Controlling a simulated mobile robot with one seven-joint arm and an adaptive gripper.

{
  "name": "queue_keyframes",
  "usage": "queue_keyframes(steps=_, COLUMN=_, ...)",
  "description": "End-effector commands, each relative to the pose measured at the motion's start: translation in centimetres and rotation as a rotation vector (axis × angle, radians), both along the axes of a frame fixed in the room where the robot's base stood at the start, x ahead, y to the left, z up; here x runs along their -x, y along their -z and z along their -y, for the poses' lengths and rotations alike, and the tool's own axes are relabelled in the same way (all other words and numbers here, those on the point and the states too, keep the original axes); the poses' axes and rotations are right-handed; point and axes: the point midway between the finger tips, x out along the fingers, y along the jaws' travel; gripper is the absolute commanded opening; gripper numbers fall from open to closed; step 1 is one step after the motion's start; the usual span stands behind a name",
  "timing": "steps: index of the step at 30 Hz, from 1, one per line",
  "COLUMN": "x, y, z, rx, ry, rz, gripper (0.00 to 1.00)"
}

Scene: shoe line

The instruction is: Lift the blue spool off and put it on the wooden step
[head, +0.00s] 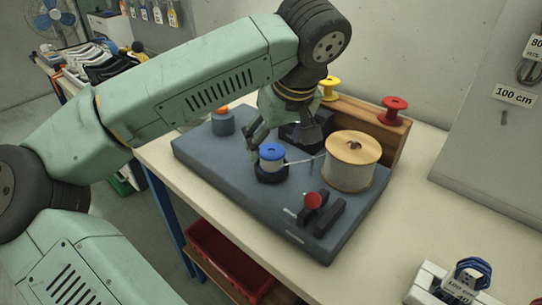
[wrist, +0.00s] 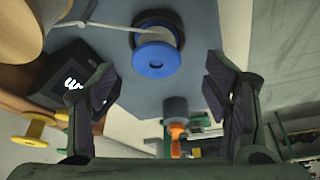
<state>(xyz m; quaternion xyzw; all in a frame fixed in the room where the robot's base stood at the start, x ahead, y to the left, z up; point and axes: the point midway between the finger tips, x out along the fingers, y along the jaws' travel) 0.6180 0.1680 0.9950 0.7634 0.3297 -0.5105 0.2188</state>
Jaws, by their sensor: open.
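The blue spool (head: 272,152) sits upright on a dark round base on the grey-blue board (head: 220,167). In the wrist view the blue spool (wrist: 156,58) shows its blue flange, with pale cord wound below it. A cord runs from it toward the large wooden spool (head: 352,160). My gripper (head: 284,138) is just behind and above the blue spool, and part of it is hidden by my arm. In the wrist view my gripper (wrist: 163,88) is open, its fingers wide apart and empty, with the spool ahead between them. The wooden step (head: 388,130) stands at the board's back, bearing a yellow and a red spool.
A dark box (wrist: 75,80) stands behind the blue spool. A red knob (head: 312,200) and black blocks are at the board's front right. A grey post with an orange tip (wrist: 175,125) stands at the left.

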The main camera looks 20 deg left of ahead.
Motion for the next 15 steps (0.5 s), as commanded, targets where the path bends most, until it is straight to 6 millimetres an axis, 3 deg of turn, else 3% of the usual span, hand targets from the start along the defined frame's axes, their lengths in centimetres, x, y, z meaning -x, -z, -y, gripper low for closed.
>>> queue_keyframes(steps=15, x=-1.8, y=4.9, z=-1.4, rx=0.003, ry=0.001, rz=0.001, gripper=0.71)
